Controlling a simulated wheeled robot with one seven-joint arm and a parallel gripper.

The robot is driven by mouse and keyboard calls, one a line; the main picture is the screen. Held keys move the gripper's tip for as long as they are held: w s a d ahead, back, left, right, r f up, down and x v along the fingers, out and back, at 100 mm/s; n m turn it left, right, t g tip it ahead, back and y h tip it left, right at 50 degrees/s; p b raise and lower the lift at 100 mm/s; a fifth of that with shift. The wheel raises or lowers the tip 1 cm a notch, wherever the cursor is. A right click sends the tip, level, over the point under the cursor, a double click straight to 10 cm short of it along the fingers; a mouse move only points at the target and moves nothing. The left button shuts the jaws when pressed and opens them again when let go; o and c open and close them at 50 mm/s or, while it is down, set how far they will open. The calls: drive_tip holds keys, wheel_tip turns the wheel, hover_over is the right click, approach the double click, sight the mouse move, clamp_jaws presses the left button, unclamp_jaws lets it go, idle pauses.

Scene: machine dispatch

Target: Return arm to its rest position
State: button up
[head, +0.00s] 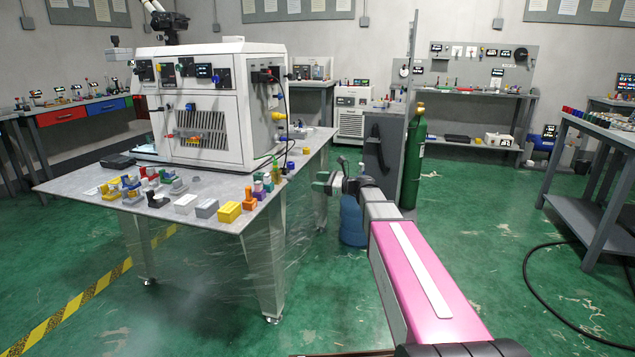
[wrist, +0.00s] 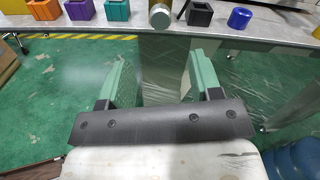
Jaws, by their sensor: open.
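My gripper (head: 338,178) is at the end of my pink arm, in the middle of the head view, just right of the metal table. In the wrist view my gripper (wrist: 150,80) shows two green fingers spread wide apart with nothing between them. The fingers point toward the table edge, and floor and a table leg show between and below them. It looks apart from everything around it.
The metal table (head: 105,205) carries a white machine (head: 205,115) and several coloured blocks along its front edge. A green gas cylinder (head: 413,165) stands behind my arm, with a blue container (head: 352,222) beside it. A grey bench (head: 590,150) is at right. A black cable (head: 535,285) lies on the open floor.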

drive_tip(key=s+d+f+n+g+h, duration=0.1)
drive_tip(key=s+f+n+g+h, duration=0.3)
drive_tip(key=s+f+n+h, duration=0.8)
drive_tip(key=s+d+f+n+g+h, duration=0.1)
drive_tip(key=s+d+f+n+h, duration=0.1)
drive_tip(key=s+d+f, duration=0.3)
drive_tip(key=s+d+f+n+g+h, duration=0.1)
drive_tip(key=s+d+f+n+h, duration=0.2)
drive_tip(key=s, duration=1)
wheel_tip(320, 180, down, 6)
drive_tip(key=d+n, duration=0.2)
drive_tip(key=d, duration=0.1)
drive_tip(key=shift+r, duration=0.2)
